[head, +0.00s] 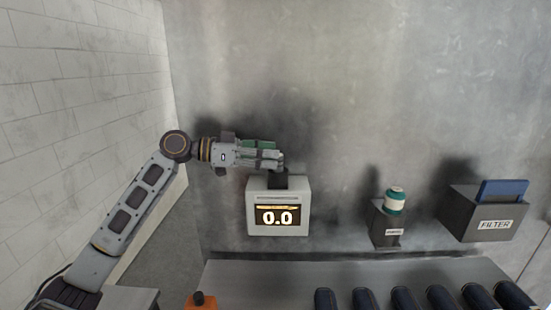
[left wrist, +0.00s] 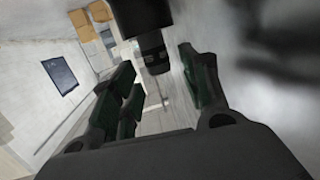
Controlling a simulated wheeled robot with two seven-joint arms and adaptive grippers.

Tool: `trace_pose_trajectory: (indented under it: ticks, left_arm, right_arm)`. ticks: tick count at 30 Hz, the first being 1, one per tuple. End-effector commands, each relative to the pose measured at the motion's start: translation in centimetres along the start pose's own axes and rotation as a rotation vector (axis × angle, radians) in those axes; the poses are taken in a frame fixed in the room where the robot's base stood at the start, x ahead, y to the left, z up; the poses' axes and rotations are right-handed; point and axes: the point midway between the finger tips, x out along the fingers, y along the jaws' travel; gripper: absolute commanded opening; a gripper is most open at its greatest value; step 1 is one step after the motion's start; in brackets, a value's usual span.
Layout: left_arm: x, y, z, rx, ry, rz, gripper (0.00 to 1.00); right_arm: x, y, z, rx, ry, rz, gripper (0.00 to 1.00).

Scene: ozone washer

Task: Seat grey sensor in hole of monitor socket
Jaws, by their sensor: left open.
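The monitor (head: 278,208) is a pale grey box on the wall with a lit "0.0" display. A dark socket (head: 278,183) rises from its top. A small grey piece, apparently the sensor (head: 280,167), stands over the socket by my fingertips; I cannot tell how deep it sits. My left gripper (head: 273,158) reaches in from the left, level, just above the monitor. In the left wrist view a dark ribbed cylinder (left wrist: 153,52) shows between and beyond the open fingers (left wrist: 160,80), apart from them. My right gripper is not in view.
Right of the monitor, a grey holder (head: 385,225) carries a white and green spool-like piece (head: 395,201). Farther right is a grey FILTER box (head: 480,222) with a blue filter (head: 503,190). A roller conveyor (head: 404,299) runs below. The wall is close behind the monitor.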

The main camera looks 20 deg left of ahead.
Motion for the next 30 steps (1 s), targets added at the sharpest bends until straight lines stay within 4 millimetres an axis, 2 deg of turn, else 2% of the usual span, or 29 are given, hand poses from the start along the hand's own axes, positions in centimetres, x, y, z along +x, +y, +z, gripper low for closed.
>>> trace_pose_trajectory:
  ticks: [9,18,26,30]
  left_arm:
    - [-4.4,-0.1,0.2,0.001,0.000,-0.002,0.45]
    - [-7.8,0.0,0.1,0.001,0.000,0.000,0.45]
    - [-8.8,0.0,0.0,0.002,0.000,0.001,0.45]
    - [-8.9,0.0,0.0,0.002,0.000,0.001,0.45]
  right_arm:
    - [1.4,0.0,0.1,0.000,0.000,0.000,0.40]
    - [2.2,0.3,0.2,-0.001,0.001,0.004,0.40]
    - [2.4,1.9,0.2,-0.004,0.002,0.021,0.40]
    - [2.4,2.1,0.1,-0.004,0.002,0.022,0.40]
